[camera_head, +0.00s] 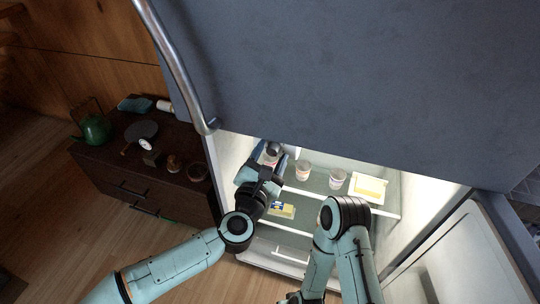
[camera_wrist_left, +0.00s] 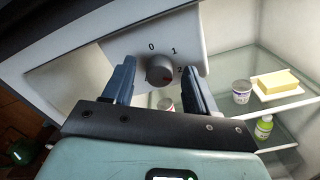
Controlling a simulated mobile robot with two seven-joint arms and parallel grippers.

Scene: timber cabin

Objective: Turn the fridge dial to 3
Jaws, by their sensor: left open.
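The fridge dial (camera_wrist_left: 160,69) is a grey round knob on a pale panel in the left wrist view, with 0, 1 and part of a 2 readable around it. A small red mark shows low on its face, toward the right. My left gripper (camera_wrist_left: 158,74) is open, with one finger on each side of the dial; I cannot tell whether either touches it. In the head view my left gripper (camera_head: 272,160) reaches into the upper left of the open fridge (camera_head: 345,152). My right arm stands in front of the fridge, and its jaws are not clear at the bottom edge.
Glass shelves hold cups (camera_head: 337,178), a yellow block on a white dish (camera_head: 370,187) and a green bottle (camera_wrist_left: 263,127). The lower fridge door (camera_head: 470,250) stands open at right. A dark cabinet (camera_head: 125,185) with several items stands at left.

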